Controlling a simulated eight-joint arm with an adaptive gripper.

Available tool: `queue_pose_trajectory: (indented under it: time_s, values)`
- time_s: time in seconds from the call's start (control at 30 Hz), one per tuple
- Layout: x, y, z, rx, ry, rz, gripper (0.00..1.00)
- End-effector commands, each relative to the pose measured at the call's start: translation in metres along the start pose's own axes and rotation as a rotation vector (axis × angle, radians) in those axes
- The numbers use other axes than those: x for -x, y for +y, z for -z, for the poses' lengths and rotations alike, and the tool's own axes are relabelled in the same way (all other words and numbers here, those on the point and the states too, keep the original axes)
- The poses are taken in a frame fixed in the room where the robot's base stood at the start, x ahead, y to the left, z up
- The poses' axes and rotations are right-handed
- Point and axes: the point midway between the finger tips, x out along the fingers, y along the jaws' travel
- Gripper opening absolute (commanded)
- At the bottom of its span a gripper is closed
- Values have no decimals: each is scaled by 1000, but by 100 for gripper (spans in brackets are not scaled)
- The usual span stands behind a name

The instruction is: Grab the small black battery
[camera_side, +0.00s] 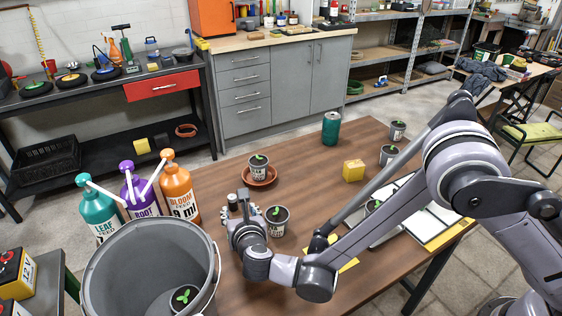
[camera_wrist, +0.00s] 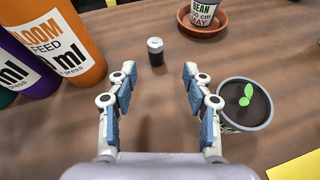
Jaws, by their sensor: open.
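The small black battery (camera_wrist: 155,54) stands upright on the wooden table in the wrist view, with a light, silvery top. My gripper (camera_wrist: 159,74) is open and empty, its blue-padded fingers spread to either side. The battery lies just beyond the fingertips, close to the middle line between them, and nothing touches it. In the side view my gripper (camera_side: 241,208) is low over the table near its left part. There the fingers crowd the battery's place, and I cannot clearly separate it from them.
A potted seedling (camera_wrist: 246,104) stands close to my right finger. A seedling in a terracotta saucer (camera_wrist: 207,30) is behind at right. The orange bottle (camera_wrist: 66,45) and purple bottle (camera_wrist: 22,65) stand at left. A grey bucket (camera_side: 130,262) is near the table's left end.

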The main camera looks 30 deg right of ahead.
Motion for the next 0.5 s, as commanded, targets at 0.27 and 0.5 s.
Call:
queue_pose_trajectory:
  time_s: [0.27, 0.5]
  values:
    - [-12, 10, 12, 82, -28, -10, 51]
    - [-46, 10, 11, 80, -27, -10, 51]
